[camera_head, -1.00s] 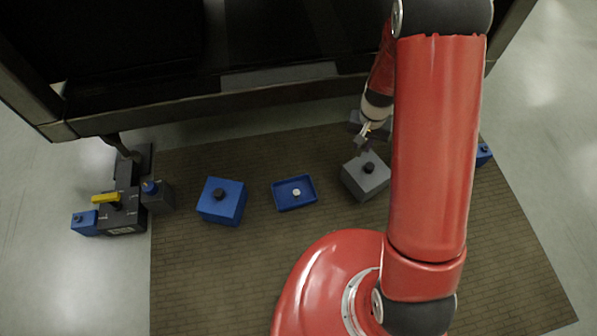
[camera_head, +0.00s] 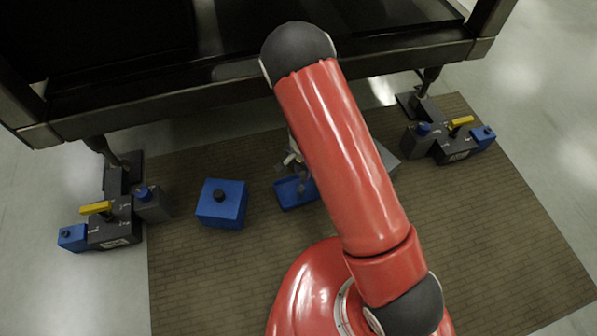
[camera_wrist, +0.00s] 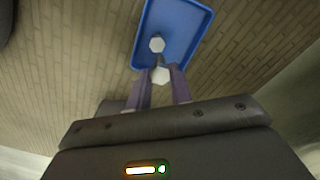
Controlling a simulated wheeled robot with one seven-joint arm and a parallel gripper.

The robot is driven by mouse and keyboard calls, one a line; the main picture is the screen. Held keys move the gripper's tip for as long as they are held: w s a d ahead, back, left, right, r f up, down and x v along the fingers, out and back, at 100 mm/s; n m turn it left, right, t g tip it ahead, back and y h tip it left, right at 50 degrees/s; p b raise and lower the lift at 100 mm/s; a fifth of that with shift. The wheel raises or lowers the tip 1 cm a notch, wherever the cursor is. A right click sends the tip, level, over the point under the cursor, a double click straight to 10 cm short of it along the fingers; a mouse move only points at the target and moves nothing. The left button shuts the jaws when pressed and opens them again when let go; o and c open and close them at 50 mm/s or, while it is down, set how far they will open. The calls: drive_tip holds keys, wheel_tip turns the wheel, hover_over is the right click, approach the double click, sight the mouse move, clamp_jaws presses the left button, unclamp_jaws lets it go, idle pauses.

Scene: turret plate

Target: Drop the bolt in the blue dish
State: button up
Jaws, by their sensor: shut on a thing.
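The blue dish (camera_head: 284,203) lies on the mat and is partly hidden by my arm in the head view. Its blue floor and rim also show in the wrist view (camera_wrist: 178,22). One bolt with a pale hexagonal head (camera_wrist: 157,43) lies in the dish. My gripper (camera_wrist: 160,72) is shut on another bolt (camera_wrist: 161,76), whose pale head sits between the fingertips. In the wrist view the held bolt overlaps the near end of the dish; its exact height above it is hard to tell.
A blue box with a dark knob (camera_head: 221,205) stands left of the dish. A grey box (camera_head: 388,159) is mostly behind my arm. Dark clamp units with yellow levers stand at left (camera_head: 112,228) and right (camera_head: 455,148). A dark frame (camera_head: 150,110) runs along the back.

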drive_tip(key=shift+s+f+b, duration=0.1)
drive_tip(key=shift+f+b, duration=0.2)
drive_tip(key=shift+f, duration=0.45)
drive_tip(key=shift+s, duration=0.2)
drive_tip(key=o, duration=1)
drive_tip(key=shift+a, duration=0.1)
drive_tip(key=shift+s+r+p, duration=0.1)
drive_tip(key=shift+r+p, duration=1.1)
drive_tip(key=shift+r, duration=2.85)
